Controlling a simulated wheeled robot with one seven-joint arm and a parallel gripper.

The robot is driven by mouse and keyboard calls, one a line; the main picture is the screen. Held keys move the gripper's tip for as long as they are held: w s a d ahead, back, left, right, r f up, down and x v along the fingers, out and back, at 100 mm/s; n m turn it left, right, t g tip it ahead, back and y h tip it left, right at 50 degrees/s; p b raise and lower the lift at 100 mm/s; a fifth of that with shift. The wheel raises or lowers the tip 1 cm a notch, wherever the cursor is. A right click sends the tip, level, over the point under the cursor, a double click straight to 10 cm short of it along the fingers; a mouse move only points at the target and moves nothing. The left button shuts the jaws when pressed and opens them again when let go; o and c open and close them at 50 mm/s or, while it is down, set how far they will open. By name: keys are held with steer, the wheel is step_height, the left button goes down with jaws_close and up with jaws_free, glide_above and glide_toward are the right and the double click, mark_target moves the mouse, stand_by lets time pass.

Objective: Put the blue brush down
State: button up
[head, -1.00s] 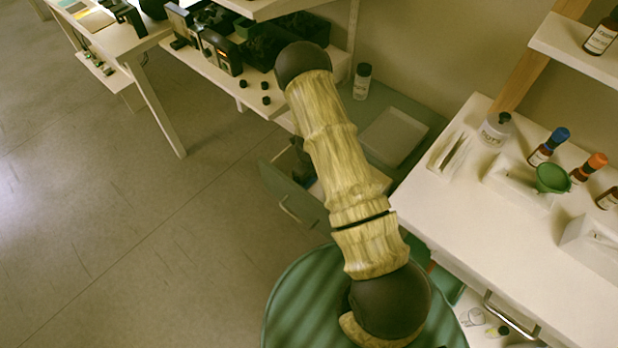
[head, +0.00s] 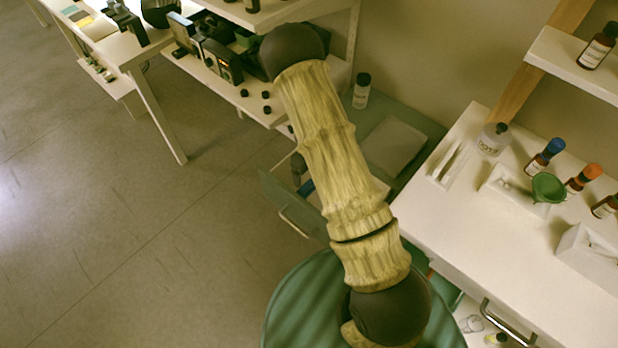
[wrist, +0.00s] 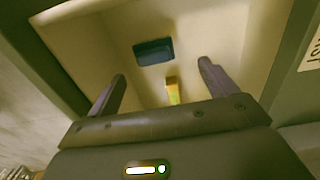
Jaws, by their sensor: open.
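In the wrist view, a dark blue block (wrist: 153,51), which looks like the blue brush, lies in a pale open drawer (wrist: 95,50). It is beyond my fingertips and touches neither finger. My gripper (wrist: 162,70) is open, its two fingers apart over the drawer. A small yellow-orange piece (wrist: 172,90) shows between the fingers; I cannot tell whether it joins the blue block. In the head view, a bit of blue (head: 307,188) shows inside the green-fronted drawer (head: 285,215), partly hidden by my arm.
A white worktop (head: 490,245) at right holds dropper bottles (head: 545,156), a green funnel (head: 548,187) and trays. A black-capped bottle (head: 361,90) stands behind my arm on the green cabinet. Shelves with devices (head: 222,62) are at upper left. The floor at left is clear.

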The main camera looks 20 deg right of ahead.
steer(key=shift+r, duration=1.45)
steer(key=s+r+n+t, duration=0.1)
steer(key=s+r+n, duration=0.7)
steer(key=r+n, duration=0.3)
steer(key=s+r+n+t, duration=0.1)
steer(key=s+r+n, duration=0.8)
steer(key=n, duration=0.9)
step_height(320, 180, up, 4)
steer(key=shift+s+f+t, duration=0.15)
steer(key=shift+f+t, duration=0.05)
steer(key=shift+t, duration=0.1)
